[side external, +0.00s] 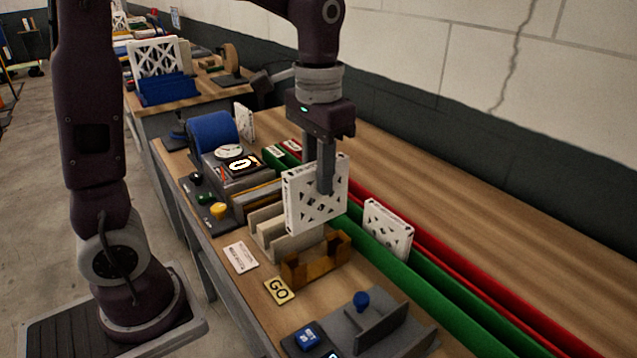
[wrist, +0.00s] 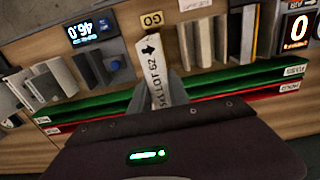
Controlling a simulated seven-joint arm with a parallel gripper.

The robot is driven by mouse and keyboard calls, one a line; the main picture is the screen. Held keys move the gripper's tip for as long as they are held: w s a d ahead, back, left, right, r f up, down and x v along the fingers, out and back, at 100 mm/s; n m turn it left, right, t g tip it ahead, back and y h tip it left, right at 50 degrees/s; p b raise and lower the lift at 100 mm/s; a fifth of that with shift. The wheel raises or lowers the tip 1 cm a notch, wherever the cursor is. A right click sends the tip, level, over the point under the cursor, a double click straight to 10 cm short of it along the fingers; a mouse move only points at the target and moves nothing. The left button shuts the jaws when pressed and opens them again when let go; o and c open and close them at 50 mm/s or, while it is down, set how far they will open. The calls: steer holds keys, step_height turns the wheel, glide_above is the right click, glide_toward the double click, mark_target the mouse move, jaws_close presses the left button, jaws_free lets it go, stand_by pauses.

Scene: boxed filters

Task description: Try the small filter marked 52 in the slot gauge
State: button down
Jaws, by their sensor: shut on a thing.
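My gripper (side external: 325,184) is shut on a white lattice-faced filter (side external: 302,207) and holds it upright. In the side view the filter overlaps the pale slotted block (side external: 264,236); I cannot tell whether it touches it. In the wrist view the filter (wrist: 151,70) shows its narrow edge with a black arrow and print that seems to include "LOT 62"; I cannot make out a 52. A brown slotted block (side external: 318,262), perhaps the slot gauge, stands by the yellow GO card (side external: 279,290), in front of the held filter.
Another white filter (side external: 388,230) stands at the green rail (side external: 440,291); a red rail (side external: 470,280) runs behind. A grey fixture with a blue knob (side external: 361,300) is at the front. A blue roll (side external: 212,133) and a counter box (side external: 240,165) stand farther back. The bench beyond the rails is clear.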

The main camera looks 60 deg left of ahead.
mark_target(319, 210)
steer(key=shift+f, duration=0.1)
steer(key=shift+f, duration=2.05)
steer(key=shift+f, duration=1.8)
steer(key=shift+r, duration=0.1)
stand_by(1.1)
steer(key=shift+r, duration=3.9)
